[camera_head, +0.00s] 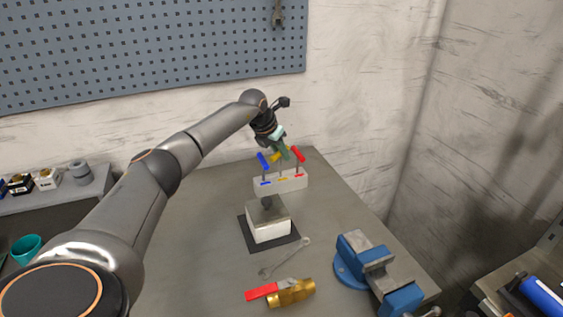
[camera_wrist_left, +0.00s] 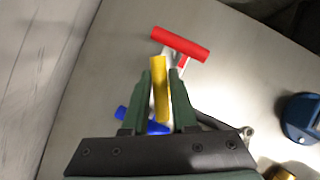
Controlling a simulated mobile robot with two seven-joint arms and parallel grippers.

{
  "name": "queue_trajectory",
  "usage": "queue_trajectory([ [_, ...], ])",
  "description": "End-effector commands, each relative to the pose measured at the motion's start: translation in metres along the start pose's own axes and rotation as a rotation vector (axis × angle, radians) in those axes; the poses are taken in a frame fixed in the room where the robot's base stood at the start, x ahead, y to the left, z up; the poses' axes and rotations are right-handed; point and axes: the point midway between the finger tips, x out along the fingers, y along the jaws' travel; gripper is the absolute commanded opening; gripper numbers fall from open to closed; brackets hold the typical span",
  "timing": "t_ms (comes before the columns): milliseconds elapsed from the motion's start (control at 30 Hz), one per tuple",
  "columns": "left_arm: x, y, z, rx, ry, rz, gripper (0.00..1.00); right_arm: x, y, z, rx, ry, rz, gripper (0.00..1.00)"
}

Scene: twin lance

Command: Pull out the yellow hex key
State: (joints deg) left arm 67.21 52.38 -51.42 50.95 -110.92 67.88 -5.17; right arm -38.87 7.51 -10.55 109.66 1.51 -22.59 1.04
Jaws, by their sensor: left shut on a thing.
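The yellow hex key (camera_wrist_left: 160,88) has a yellow T-handle and sits between the two green fingers of my left gripper (camera_wrist_left: 160,100), which is shut on it. In the head view the left gripper (camera_head: 284,153) is above the white holder (camera_head: 290,184), and the yellow handle (camera_head: 276,157) shows only partly beside the fingers. The blue hex key (camera_head: 263,160) and red hex key (camera_head: 298,154) stand in the holder on either side. The wrist view also shows the red handle (camera_wrist_left: 180,44) and the blue handle (camera_wrist_left: 124,114). My right gripper is not in view.
A wrench (camera_head: 285,258), a red-handled brass valve (camera_head: 291,293) and a blue vise (camera_head: 352,262) lie nearer. The table's back right is clear. A pegboard (camera_head: 150,50) hangs on the wall.

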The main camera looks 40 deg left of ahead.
Motion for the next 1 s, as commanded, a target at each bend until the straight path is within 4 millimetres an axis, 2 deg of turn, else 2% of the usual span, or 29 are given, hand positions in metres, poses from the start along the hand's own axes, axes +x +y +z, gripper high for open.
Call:
queue_trajectory([
  [1000, -0.048, 0.000, 0.026, 0.000, -0.001, 0.000, 0.00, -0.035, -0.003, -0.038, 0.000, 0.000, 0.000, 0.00],
])
